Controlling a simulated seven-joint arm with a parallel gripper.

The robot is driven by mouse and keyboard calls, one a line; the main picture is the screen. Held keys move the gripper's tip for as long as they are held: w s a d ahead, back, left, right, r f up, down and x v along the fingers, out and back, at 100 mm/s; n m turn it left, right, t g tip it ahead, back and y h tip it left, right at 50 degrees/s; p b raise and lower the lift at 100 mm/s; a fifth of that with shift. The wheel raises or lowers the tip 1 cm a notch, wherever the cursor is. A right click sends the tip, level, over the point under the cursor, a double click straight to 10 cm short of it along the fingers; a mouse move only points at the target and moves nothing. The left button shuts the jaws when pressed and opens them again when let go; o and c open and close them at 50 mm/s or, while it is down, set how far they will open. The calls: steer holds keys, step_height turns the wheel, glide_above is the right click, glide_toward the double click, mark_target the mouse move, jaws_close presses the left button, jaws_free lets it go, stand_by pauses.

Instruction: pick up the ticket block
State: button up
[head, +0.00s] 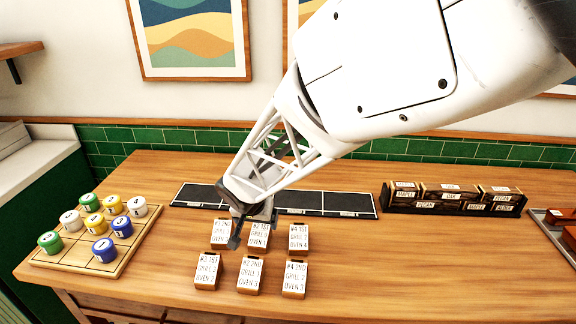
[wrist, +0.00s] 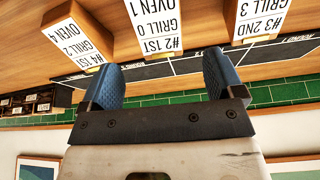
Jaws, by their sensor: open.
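Several wooden ticket blocks with white printed labels stand in two rows on the table. The back row has a left block (head: 221,234), a middle block (head: 259,238) and a right block (head: 299,237); the front row has a left (head: 207,271), a middle (head: 250,275) and a right block (head: 294,279). My gripper (head: 252,226) is open at the back row, by the left and middle blocks. In the wrist view my fingers (wrist: 162,80) are wide apart and empty, with a block labelled "#2 1ST" (wrist: 158,28) ahead between them. Contact cannot be told.
A black strip (head: 325,203) lies behind the blocks. A wooden board (head: 72,252) with several coloured numbered pieces stands at left. A dark rack (head: 453,201) of labelled blocks is at right, with a tray (head: 553,228) at the far right edge. The table front is clear.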

mark_target(260, 231)
steer(key=shift+w+f, duration=0.25)
steer(key=shift+f, duration=0.4)
steer(key=shift+f, duration=0.1)
steer(key=shift+s+x, duration=0.15)
steer(key=shift+x, duration=1.1)
steer(key=shift+s+x, duration=0.1)
steer(key=shift+x, duration=1.15)
steer(key=shift+f, duration=0.1)
steer(key=c, duration=1.1)
steer(key=shift+o, duration=0.2)
step_height(260, 231, up, 10)
